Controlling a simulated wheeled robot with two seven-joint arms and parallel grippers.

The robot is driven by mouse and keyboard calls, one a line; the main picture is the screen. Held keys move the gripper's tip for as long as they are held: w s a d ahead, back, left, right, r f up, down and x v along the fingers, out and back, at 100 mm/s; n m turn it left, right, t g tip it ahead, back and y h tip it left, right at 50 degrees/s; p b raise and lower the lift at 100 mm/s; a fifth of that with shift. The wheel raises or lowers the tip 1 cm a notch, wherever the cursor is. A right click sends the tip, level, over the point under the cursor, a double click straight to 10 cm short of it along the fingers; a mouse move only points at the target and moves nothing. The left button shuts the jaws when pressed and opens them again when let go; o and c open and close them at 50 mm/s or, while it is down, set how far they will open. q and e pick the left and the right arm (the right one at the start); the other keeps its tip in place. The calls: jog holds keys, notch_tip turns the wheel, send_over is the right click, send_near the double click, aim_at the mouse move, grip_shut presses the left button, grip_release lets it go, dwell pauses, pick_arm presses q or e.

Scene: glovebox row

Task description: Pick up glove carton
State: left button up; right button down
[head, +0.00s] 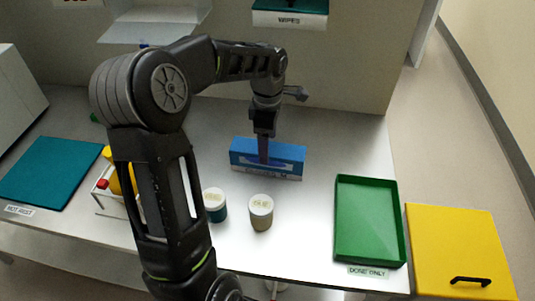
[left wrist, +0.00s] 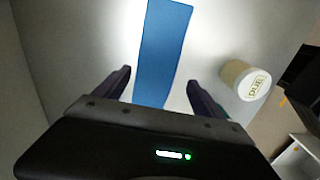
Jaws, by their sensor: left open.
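The glove carton (head: 285,158) is a blue box with a white label along its front, standing on the grey bench right of centre in the head view. My left gripper (head: 264,150) points down at the carton's middle and hides part of it. In the left wrist view the carton (left wrist: 164,45) is a long blue strip running between the two dark fingers of my left gripper (left wrist: 158,78). The fingers are open, one on each side, with gaps to the carton. My right gripper is not in view.
Two lidded jars stand in front of the carton, one pale (head: 261,213) and one teal-banded (head: 215,205). A green tray (head: 342,225) labelled "DONE ONLY" lies at right, beside a yellow panel (head: 460,250). A teal mat (head: 50,172) and a bottle rack (head: 104,190) are at left.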

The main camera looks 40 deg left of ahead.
pick_arm(q)
jog(key=shift+w+a+f, duration=0.35)
jog(key=shift+w+f, duration=0.05)
jog(key=shift+f, duration=0.1)
jog(key=shift+s+d+r, duration=0.1)
jog(key=shift+r, duration=0.05)
jog(key=shift+f, duration=1.35)
notch_tip(320, 180, down, 5)
jog(key=shift+f+p, duration=0.15)
jog(key=shift+p, duration=0.25)
jog(key=shift+c, duration=0.2)
grip_shut()
